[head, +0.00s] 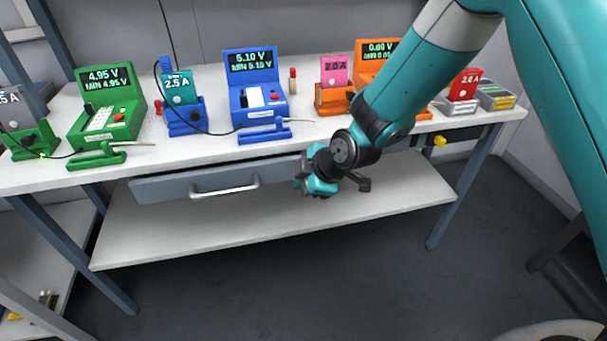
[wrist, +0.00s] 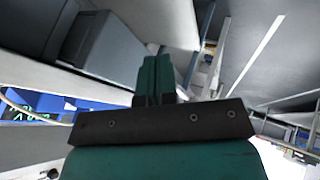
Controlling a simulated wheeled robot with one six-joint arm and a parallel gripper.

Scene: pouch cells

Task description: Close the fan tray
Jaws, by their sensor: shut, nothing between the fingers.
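The only tray-like thing I see is a blue-grey drawer (head: 276,172) under the bench top, with a silver bar handle (head: 225,190). In the head view its front stands out from under the bench edge, with a dark gap above it, so it looks partly open. My gripper (head: 309,187) is at the drawer's right end, lower than the bench top, and hides that end. Whether it touches the drawer I cannot tell. In the wrist view its teal fingers (wrist: 154,77) are together and empty. A grey box-like part (wrist: 105,45) is left of them; I cannot tell what it is.
The bench top (head: 205,148) carries a green meter (head: 105,115), a blue meter (head: 255,95), an orange meter (head: 378,55) and coloured cells in holders. A lower shelf (head: 270,217) lies below the drawer. A yellow knob (head: 440,141) is at the right. The floor in front is clear.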

